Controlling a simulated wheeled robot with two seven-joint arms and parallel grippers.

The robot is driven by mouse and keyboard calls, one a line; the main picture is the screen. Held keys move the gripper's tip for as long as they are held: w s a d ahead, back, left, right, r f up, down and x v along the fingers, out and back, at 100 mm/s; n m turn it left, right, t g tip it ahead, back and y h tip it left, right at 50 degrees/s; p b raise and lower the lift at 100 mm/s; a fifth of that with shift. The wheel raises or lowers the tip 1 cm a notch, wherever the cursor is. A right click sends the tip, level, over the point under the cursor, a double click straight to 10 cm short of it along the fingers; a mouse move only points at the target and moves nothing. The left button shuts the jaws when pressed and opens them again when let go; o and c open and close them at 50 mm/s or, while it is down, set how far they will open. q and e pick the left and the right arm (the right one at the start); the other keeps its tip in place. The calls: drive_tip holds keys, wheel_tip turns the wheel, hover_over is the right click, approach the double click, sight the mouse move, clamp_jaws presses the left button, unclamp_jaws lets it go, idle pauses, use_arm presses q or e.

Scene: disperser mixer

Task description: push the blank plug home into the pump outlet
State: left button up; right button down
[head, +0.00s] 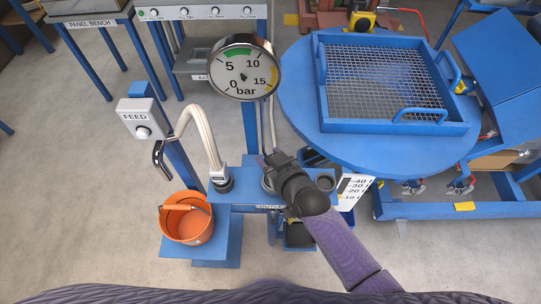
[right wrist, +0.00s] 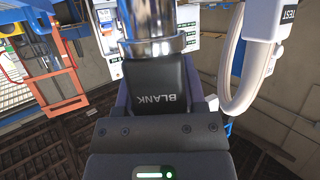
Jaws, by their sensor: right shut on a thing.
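The black blank plug (right wrist: 158,82), marked BLANK, sits between the fingers of my right gripper (right wrist: 160,95) in the right wrist view. A shiny metal cylinder (right wrist: 152,25) meets its far end. I cannot tell whether this metal belongs to the plug or to the pump outlet, nor how deep the plug sits. In the head view my right gripper (head: 274,162) is over the blue pump stand (head: 240,195), beside a round port partly hidden behind it. The plug is hidden there by my gripper and wrist. My left gripper is not in view.
A pressure gauge (head: 244,68) stands behind the gripper. A pale hose (head: 207,135) curves down to the stand at left, above an orange bucket (head: 187,218). A FEED box (head: 140,118) stands at left. A round blue table (head: 300,115) with a mesh tray (head: 360,127) is at right.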

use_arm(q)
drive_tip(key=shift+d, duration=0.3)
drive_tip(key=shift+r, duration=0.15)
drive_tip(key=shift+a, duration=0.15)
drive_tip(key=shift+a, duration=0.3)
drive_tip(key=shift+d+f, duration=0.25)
use_arm(e)
drive_tip(key=shift+f, duration=0.35)
drive_tip(key=shift+f+b, duration=0.2)
drive_tip(key=shift+b, duration=0.1)
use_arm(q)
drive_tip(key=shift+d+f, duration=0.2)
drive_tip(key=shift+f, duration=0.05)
use_arm(e)
drive_tip(key=shift+f, duration=0.1)
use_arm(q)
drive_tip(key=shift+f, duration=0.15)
use_arm(e)
drive_tip(key=shift+f, duration=0.2)
